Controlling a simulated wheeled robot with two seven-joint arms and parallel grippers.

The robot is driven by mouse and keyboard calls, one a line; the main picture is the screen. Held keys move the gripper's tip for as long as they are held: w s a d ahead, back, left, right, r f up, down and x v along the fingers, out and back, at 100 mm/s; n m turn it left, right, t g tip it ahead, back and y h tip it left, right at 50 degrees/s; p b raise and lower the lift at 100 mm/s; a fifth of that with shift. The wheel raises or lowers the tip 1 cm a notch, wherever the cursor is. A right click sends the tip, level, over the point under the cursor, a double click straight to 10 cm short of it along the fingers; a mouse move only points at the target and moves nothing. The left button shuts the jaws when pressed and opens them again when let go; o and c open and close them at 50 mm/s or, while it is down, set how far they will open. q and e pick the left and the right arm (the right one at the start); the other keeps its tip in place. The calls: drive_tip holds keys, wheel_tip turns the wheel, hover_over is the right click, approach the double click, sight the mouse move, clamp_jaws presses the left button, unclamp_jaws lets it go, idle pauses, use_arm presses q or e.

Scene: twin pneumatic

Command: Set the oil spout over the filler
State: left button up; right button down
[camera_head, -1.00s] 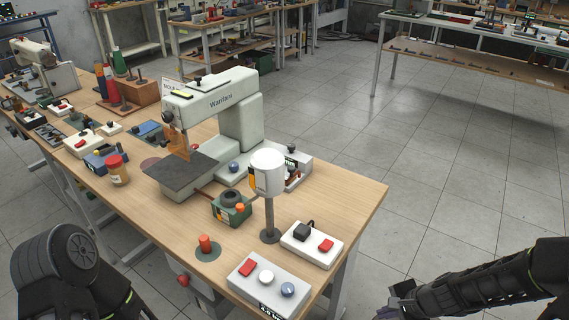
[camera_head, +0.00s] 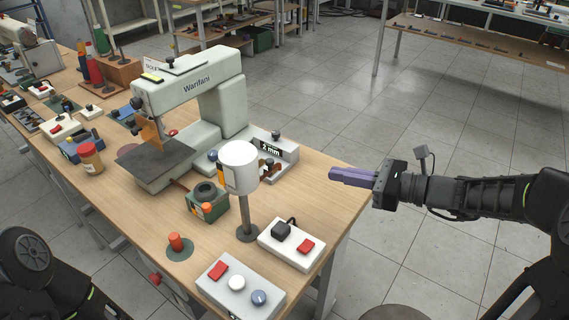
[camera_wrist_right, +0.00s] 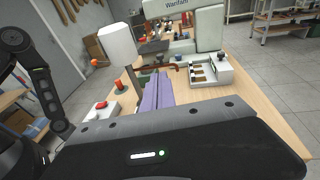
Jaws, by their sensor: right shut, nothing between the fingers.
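I cannot clearly tell a part as the oil spout. A white cylinder (camera_head: 238,167) with a yellow and black label stands on a grey post at the table's front right. A green box (camera_head: 207,203) with a dark round ring on top, perhaps the filler, sits left of the post; the cylinder is not over the ring. My right gripper (camera_head: 333,174) has purple fingers, shut and empty, at the table's right edge, right of the cylinder and apart from it. In the right wrist view the fingers (camera_wrist_right: 155,95) point toward the machine, with the cylinder (camera_wrist_right: 117,43) at upper left. My left gripper is out of view.
The pale sewing machine (camera_head: 192,95) stands behind. A white block marked 2 mm (camera_head: 270,155) lies between it and my right gripper. Bare tabletop (camera_head: 318,194) lies right of the cylinder.

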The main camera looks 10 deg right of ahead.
sight(273, 162)
drive_tip(key=shift+a, duration=0.1)
drive_tip(key=x, duration=1.4)
drive_tip(key=shift+r, duration=0.1)
drive_tip(key=shift+w+p, duration=0.1)
drive_tip(key=shift+p, duration=0.25)
